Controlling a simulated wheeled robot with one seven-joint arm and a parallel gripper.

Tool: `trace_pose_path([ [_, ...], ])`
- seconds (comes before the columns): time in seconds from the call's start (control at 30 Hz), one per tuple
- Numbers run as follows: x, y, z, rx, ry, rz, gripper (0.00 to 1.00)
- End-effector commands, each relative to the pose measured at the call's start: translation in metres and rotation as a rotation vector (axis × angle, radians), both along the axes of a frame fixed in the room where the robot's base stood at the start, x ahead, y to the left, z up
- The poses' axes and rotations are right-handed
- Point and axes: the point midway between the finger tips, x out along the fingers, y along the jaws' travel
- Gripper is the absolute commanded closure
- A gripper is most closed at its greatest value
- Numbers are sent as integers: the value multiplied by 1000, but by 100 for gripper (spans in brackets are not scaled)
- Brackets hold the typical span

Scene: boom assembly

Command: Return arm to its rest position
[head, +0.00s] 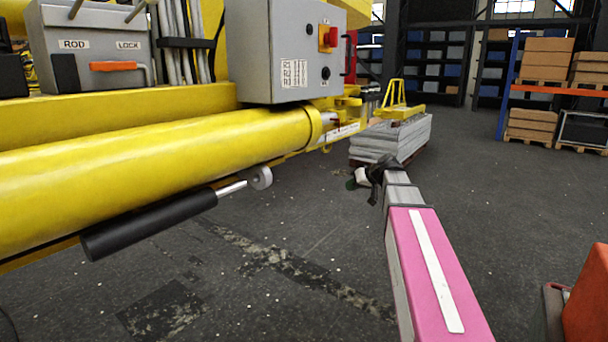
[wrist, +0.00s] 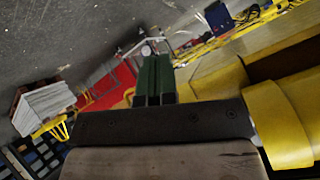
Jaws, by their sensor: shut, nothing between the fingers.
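My arm (head: 425,265) reaches forward from the lower right in the head view, with a pink cover and a white stripe. My gripper (head: 358,181) is small and partly hidden at its far end, just in front of the stack of grey sheets. In the wrist view my gripper (wrist: 154,58) shows two dark green fingers side by side, shut and empty. They touch nothing that I can see.
A yellow boom (head: 150,160) with a black cylinder (head: 150,223) fills the left, below a grey control box (head: 285,50). A stack of grey sheets (head: 405,138) stands beyond my gripper. Shelving with boxes (head: 545,85) is at right.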

Motion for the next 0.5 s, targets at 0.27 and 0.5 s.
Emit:
trace_pose_path([
  [0.27, -66, 10, -118, -141, 261, -102, 100],
  [0.5, -129, 11, -199, -285, 451, -200, 100],
])
